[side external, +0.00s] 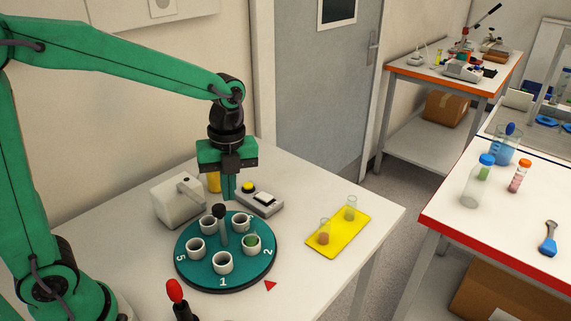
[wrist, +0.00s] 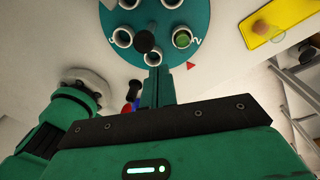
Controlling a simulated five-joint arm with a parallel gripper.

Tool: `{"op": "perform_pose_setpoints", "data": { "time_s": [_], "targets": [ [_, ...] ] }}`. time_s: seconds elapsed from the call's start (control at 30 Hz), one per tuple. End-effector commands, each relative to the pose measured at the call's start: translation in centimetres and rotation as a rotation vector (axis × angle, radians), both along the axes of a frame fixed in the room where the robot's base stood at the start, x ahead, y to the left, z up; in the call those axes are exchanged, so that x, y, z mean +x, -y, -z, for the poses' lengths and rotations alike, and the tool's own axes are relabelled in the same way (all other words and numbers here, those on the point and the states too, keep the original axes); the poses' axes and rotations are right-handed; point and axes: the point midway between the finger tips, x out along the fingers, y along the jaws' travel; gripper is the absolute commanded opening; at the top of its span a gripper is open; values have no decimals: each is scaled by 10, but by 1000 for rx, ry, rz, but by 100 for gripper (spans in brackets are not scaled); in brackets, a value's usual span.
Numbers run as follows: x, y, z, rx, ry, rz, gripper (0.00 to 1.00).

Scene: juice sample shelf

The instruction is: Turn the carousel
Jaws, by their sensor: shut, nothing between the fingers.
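The carousel (side external: 201,275) is a round teal disc on the white table, with several white cups around its rim. The numbers 5, 1 and 2 are readable. A post with a black ball knob (side external: 219,211) rises from it; the knob also shows in the wrist view (wrist: 144,42). A red triangle (side external: 271,286) lies on the table beside the disc, between 1 and 2. My gripper (side external: 229,197) points down, shut and empty, near the knob; contact is not clear.
A yellow tray (side external: 327,241) with two clear containers lies right of the carousel. A red-topped black item (side external: 176,292) stands in front. The table's right front is clear.

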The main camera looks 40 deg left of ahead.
Motion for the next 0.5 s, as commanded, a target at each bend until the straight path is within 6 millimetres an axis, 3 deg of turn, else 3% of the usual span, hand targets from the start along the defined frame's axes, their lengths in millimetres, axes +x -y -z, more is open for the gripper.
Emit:
{"op": "perform_pose_setpoints", "data": {
  "time_s": [0.5],
  "targets": [
    [4,26,19,100,-50,-670,0]
  ]
}}
